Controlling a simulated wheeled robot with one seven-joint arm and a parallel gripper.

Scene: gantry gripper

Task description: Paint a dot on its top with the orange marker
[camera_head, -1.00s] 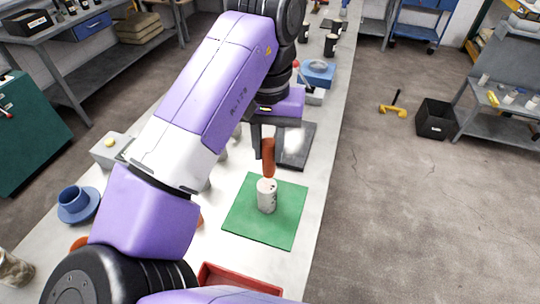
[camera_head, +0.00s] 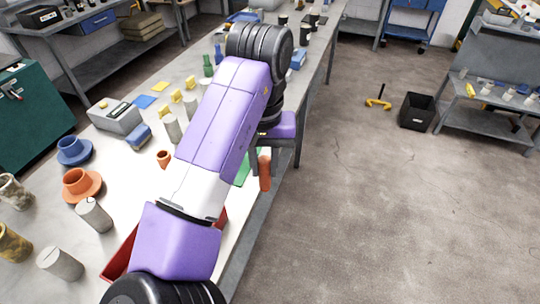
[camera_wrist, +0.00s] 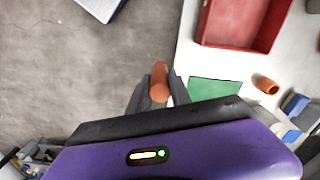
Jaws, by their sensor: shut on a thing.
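My gripper (camera_head: 258,163) is shut on the orange marker (camera_head: 265,172), which hangs roughly upright just off the bench's right edge, with floor behind it. In the wrist view, the marker (camera_wrist: 159,84) sits between the fingers of my gripper (camera_wrist: 160,92). A green mat (camera_head: 243,172) lies on the bench, mostly hidden behind my arm; part of it also shows in the wrist view (camera_wrist: 212,88). The pale speckled cylinder that stood on the mat in the earlier frame is hidden in both current views.
A red tray (camera_head: 120,254) lies on the near part of the bench.

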